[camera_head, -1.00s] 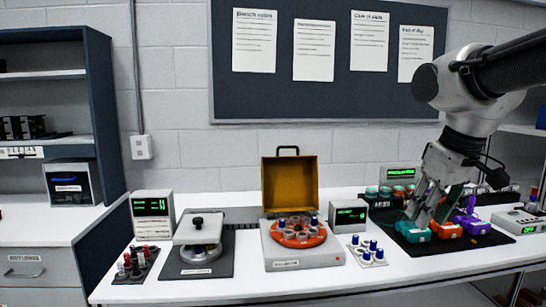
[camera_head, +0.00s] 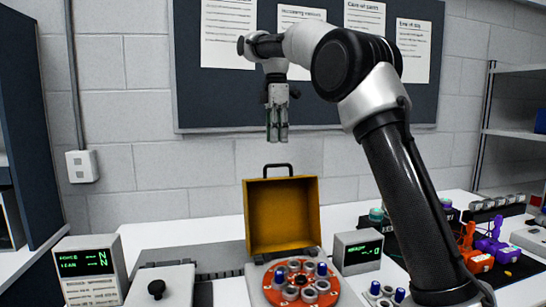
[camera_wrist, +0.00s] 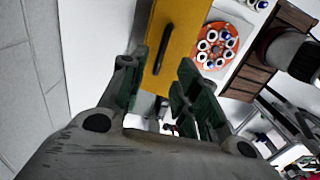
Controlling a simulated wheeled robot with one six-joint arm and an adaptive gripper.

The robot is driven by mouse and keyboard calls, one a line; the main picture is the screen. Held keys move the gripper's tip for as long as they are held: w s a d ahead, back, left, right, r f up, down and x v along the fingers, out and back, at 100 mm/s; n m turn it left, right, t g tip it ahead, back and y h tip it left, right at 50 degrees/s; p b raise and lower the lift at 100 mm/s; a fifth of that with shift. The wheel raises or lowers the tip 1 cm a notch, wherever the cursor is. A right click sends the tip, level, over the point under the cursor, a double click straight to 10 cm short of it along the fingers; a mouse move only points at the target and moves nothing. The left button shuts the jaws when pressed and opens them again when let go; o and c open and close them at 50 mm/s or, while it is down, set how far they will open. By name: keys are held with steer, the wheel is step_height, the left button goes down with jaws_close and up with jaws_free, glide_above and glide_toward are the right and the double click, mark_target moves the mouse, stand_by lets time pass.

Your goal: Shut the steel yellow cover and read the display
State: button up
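The yellow cover (camera_head: 283,214) stands upright and open at the back of a white device, with a black handle (camera_head: 277,168) on its top edge. The device holds an orange rotor (camera_head: 300,285) with several vials, some blue-capped. In the wrist view the cover (camera_wrist: 176,45) and the orange rotor (camera_wrist: 217,45) show beyond the fingers. My gripper (camera_head: 277,138) points down above the cover, apart from it. Its two fingers look spread with nothing between them in the wrist view (camera_wrist: 160,95). A display box (camera_head: 358,251) with green digits stands right of the cover.
Left are a second device with a pale lid and black knob (camera_head: 156,289), and another green display (camera_head: 86,261). Blue-capped vials (camera_head: 386,292) stand front right. Purple and orange clamp-like items (camera_head: 492,247) lie farther right. A wall board (camera_head: 220,100) is behind my arm.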

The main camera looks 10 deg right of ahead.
steer(key=f, duration=0.7)
steer(key=shift+s+f, duration=0.15)
steer(key=shift+s, duration=0.15)
jaws_close()
